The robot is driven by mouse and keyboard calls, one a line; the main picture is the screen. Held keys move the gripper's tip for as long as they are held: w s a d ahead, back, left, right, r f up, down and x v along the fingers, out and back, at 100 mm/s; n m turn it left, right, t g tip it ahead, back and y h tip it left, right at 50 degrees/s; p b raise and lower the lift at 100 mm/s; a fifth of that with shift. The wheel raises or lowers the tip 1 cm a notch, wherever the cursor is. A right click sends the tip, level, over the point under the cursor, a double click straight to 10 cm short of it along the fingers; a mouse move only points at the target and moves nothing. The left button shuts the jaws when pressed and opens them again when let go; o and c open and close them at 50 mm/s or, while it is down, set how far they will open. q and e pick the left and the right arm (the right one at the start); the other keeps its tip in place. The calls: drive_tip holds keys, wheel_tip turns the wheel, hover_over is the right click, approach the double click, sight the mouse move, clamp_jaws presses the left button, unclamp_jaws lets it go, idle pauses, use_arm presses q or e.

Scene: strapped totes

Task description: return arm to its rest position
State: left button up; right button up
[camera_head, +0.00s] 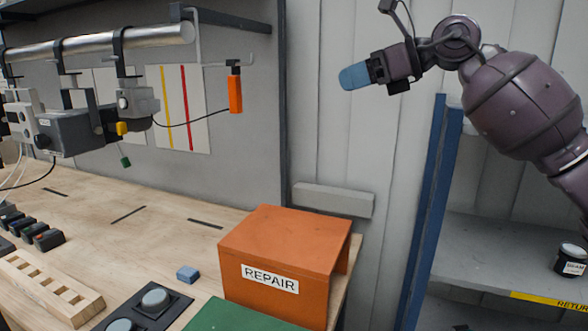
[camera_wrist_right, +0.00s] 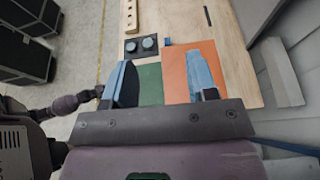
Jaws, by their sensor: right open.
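My right gripper (camera_head: 355,76) is raised at the upper right of the head view, in front of the grey wall panels, clear of the bench. Its blue fingers stand apart with nothing between them in the right wrist view (camera_wrist_right: 160,80). An arm of mine shows at the left of the wrist view; its end is small and partly behind a finger, so its gripper's state is unclear. My left gripper does not show in the head view.
The wooden bench (camera_head: 105,212) holds an orange REPAIR box (camera_head: 283,245), a small blue block (camera_head: 187,274), a button panel (camera_head: 140,308) and a slotted wooden rack (camera_head: 48,285). A blue-posted shelf (camera_head: 428,215) stands below my right arm, with a dark jar (camera_head: 571,260) on it.

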drive_tip(key=s+a+r+m+y, duration=0.2)
drive_tip(key=s+a+r+y, duration=0.15)
drive_tip(key=r+y, duration=0.4)
drive_tip(key=d+f+n+t+h, duration=0.4)
drive_tip(key=f+n+t+h, duration=0.1)
drive_tip(key=f+n, duration=0.75)
drive_tip(key=w+d+f+n+t+h, duration=0.1)
drive_tip(key=d+f+n+t+h, duration=0.35)
drive_tip(key=f+n, duration=0.8)
drive_tip(key=d+f+n+t+h, duration=0.45)
drive_tip(key=f+n, duration=0.55)
drive_tip(key=f, duration=0.4)
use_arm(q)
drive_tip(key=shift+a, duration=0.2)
use_arm(e)
drive_tip(key=s+d+f+m+g+h, duration=0.3)
drive_tip(key=s+f+m, duration=0.1)
drive_tip(key=s+f, duration=1.1)
drive_tip(key=s+d+f+m+g+h, duration=0.3)
drive_tip(key=s+f+m+g, duration=0.1)
drive_tip(key=s+f, duration=1.1)
wheel_tip(320, 180, down, 3)
drive_tip(key=shift+d+f+m+g, duration=0.15)
drive_tip(key=shift+d+m+g, duration=0.2)
drive_tip(key=shift+m, duration=0.25)
